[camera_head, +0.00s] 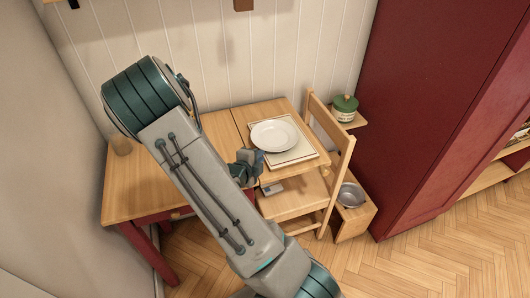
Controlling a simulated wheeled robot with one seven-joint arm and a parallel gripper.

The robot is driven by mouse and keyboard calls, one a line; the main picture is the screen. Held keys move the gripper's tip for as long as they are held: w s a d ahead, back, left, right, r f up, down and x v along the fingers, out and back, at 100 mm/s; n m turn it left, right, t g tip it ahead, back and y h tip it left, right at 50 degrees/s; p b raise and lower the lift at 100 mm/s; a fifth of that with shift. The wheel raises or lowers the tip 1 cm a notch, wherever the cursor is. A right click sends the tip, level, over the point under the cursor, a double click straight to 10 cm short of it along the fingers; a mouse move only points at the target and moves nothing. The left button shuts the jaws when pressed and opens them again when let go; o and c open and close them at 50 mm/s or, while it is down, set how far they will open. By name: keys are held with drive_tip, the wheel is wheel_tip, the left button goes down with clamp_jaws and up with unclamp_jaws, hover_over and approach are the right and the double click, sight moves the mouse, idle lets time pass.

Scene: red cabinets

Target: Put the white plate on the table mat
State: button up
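The white plate (275,135) lies flat over the back part of the pale square table mat (297,155), on the wooden table. I cannot tell whether it rests fully on the mat or sits slightly above it. My gripper (257,161) is low over the table, just in front and left of the plate, close to the mat's left edge. My arm hides part of the gripper, and the fingers are too small to tell whether they are open or touch the plate.
A wooden chair (344,150) stands against the table's right side. Behind it, a green-lidded pot (344,108) sits on a small shelf. A metal bowl (351,195) sits lower right. A tall red cabinet (430,110) blocks the right.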

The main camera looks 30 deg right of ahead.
drive_tip(key=v, duration=0.4)
drive_tip(key=shift+s+a+r, duration=0.1)
drive_tip(key=shift+a+r, duration=0.05)
drive_tip(key=s+r+m+g+y, duration=0.1)
drive_tip(key=s+r+m+g, duration=0.3)
drive_tip(key=m, duration=0.8)
drive_tip(key=s+r+m+g+y, duration=0.1)
drive_tip(key=s+r+m+g, duration=0.4)
drive_tip(key=m, duration=0.7)
drive_tip(key=s+a+r+m+t+y, duration=0.2)
drive_tip(key=s+a+r+m+y, duration=0.1)
drive_tip(key=a+m, duration=0.4)
drive_tip(key=s+a+r+m+t+y, duration=0.2)
drive_tip(key=s+a+r+m+y, duration=0.2)
drive_tip(key=m, duration=0.9)
drive_tip(key=a+r+y, duration=0.1)
drive_tip(key=a+y, duration=0.1)
drive_tip(key=a, duration=0.1)
drive_tip(key=shift+a+r+t, duration=0.2)
drive_tip(key=shift+a+t, duration=0.2)
